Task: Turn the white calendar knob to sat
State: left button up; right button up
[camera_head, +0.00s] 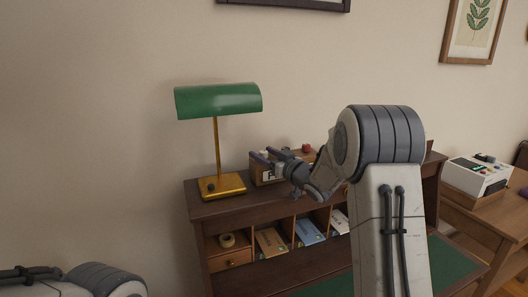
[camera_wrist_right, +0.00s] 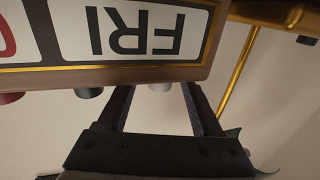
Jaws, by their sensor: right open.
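The wooden calendar (camera_head: 258,178) stands on top of the desk, right of the lamp, partly hidden by my right arm. In the right wrist view the calendar (camera_wrist_right: 150,75) appears upside down, and its day window (camera_wrist_right: 130,35) reads FRI. The white knob (camera_wrist_right: 160,88) sticks out from the calendar's edge, with a dark knob (camera_wrist_right: 89,92) and a red knob (camera_wrist_right: 12,97) beside it. My right gripper (camera_wrist_right: 157,92) is open, its fingers on either side of the white knob in the picture; contact cannot be told. My left gripper is out of view.
A brass lamp (camera_head: 216,150) with a green shade stands close left of the calendar. Below are desk cubbyholes with booklets (camera_head: 271,241) and a tape roll (camera_head: 227,240). A white device (camera_head: 478,176) sits on another table at the right.

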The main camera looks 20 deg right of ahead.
jog(key=shift+w, duration=0.25)
grip_shut()
jog(key=m+h+b, duration=0.2)
jog(key=h+b, duration=0.1)
jog(key=b, duration=0.1)
jog(key=m+t+h+b, duration=0.1)
jog(key=m+h+b, duration=0.1)
jog(key=b, duration=0.3)
jog(key=shift+a+h, duration=0.1)
jog(key=shift+h, duration=0.5)
jog(key=shift+r+m+h+b, duration=0.15)
jog(key=shift+m+h+b, duration=0.25)
jog(key=shift+h+b, duration=0.25)
grip_release()
